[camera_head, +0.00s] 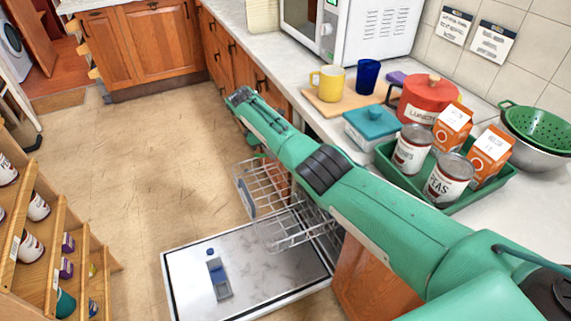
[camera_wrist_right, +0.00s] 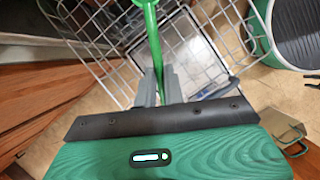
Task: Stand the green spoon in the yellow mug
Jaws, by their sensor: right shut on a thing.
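The yellow mug (camera_head: 327,83) stands upright on a wooden board on the counter, left of a dark blue cup. My right arm crosses the head view, its forearm beyond the mug's left side over the dishwasher; its fingertips are hidden there. In the right wrist view my right gripper (camera_wrist_right: 160,82) is shut on the handle of the green spoon (camera_wrist_right: 151,28). The spoon points away from the hand, its wider end cut off at the top edge. The wire rack lies around and behind it; I cannot tell whether they touch. My left gripper is not in view.
The dishwasher door (camera_head: 190,290) is open, with its wire rack (camera_head: 290,225) out above it. On the counter are the blue cup (camera_head: 367,77), a teal-lidded box (camera_head: 371,123), a red pot (camera_head: 428,97), a green tray of cans and cartons, and a microwave (camera_head: 365,30).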

